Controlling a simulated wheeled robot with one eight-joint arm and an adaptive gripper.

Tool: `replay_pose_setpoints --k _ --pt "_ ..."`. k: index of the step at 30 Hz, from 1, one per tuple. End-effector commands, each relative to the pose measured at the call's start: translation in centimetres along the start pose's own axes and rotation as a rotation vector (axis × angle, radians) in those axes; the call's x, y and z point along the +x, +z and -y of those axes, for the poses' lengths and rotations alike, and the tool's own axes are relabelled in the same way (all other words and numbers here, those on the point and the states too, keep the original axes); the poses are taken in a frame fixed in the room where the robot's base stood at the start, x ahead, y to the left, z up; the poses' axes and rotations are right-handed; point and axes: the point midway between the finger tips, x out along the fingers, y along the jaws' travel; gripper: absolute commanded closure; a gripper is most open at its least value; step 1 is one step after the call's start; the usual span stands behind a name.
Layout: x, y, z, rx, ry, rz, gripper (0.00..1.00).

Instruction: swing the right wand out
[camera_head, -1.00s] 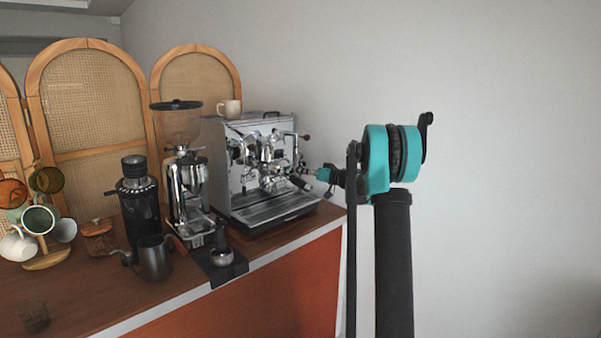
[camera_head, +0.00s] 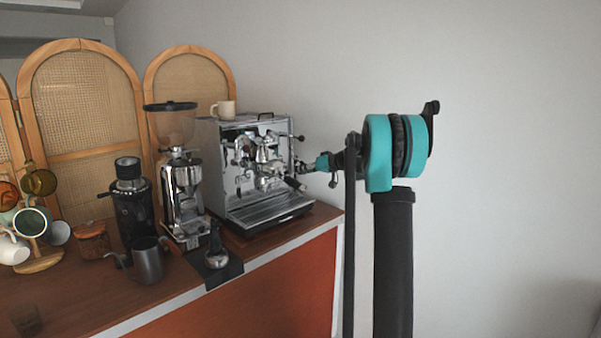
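The silver espresso machine (camera_head: 262,205) stands at the right end of the wooden counter, with knobs, a group head and a dark-handled portafilter at its front. My gripper (camera_head: 303,167) is at the machine's right front side, at the end of my teal and black arm. It is small and partly hidden by my own wrist. I cannot tell whether its fingers are open or shut, or whether they touch anything. The right wand cannot be made out clearly among the metal parts beside the gripper.
A grinder (camera_head: 183,195), a black grinder (camera_head: 130,205), a pitcher (camera_head: 148,262) and a tamper (camera_head: 217,252) on a dark mat stand left of the machine. A cup (camera_head: 223,109) sits on the machine's top.

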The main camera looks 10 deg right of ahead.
Motion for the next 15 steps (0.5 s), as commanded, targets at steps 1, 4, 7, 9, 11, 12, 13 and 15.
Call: replay_pose_setpoints --k 1,4,7,9,11,12,13,15 --pt "0.0 0.0 0.0 0.0 0.0 0.0 0.77" --pt "0.0 0.0 0.0 0.0 0.0 0.0 0.77" --pt "-0.1 0.0 0.0 0.0 0.0 -0.001 0.77" --pt "-0.5 0.0 0.0 0.0 0.0 -0.001 0.77" --pt "-1.2 0.0 -0.1 0.001 0.001 -0.001 0.77" --pt "-1.7 0.0 -0.1 0.001 0.001 -0.001 0.77" --pt "-2.2 0.0 0.0 0.0 0.001 -0.002 0.77" --pt "-3.6 0.0 -0.1 0.001 0.002 -0.002 0.77"
